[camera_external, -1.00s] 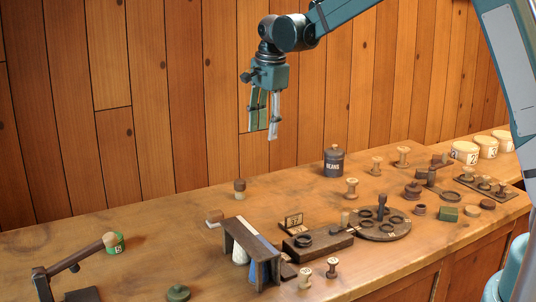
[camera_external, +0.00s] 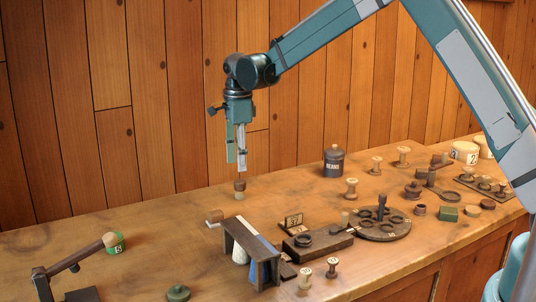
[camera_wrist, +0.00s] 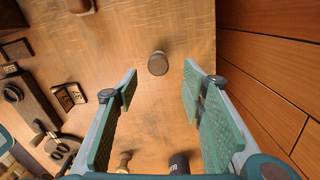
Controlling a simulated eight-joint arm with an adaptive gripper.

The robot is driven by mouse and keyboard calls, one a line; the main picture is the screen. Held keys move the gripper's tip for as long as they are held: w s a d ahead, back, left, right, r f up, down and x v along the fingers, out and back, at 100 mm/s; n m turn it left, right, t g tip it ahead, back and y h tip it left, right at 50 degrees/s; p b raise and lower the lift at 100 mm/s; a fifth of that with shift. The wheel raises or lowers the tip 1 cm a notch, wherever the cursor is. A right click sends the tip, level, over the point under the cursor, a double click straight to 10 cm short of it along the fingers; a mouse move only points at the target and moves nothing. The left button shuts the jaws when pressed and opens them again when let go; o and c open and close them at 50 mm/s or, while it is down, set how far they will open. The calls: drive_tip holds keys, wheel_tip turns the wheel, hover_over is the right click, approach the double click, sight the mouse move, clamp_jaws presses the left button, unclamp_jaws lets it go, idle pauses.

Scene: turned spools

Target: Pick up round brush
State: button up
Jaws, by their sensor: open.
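The round brush (camera_external: 239,189) stands upright on the bench near its back edge, with a dark brown top and a paler lower part. In the wrist view the round brush (camera_wrist: 158,63) shows as a dark round top beyond and between my fingertips. My gripper (camera_external: 236,163) points down just above the brush, with a small gap or little gap visible between them. In the wrist view my gripper (camera_wrist: 161,80) is open, its two green pads wide apart with nothing between them.
A block-shaped brush (camera_external: 215,216) and a dark wooden rack (camera_external: 232,243) stand in front. A dark BEANS canister (camera_external: 333,163) stands to the right along the back. The wood-plank wall (camera_external: 170,100) rises close behind. Bench around the round brush is clear.

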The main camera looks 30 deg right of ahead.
sight(240, 180)
drive_tip(key=shift+f, duration=1.3)
drive_tip(key=shift+s+f, duration=0.15)
drive_tip(key=shift+f, duration=2.45)
drive_tip(key=c, duration=0.9)
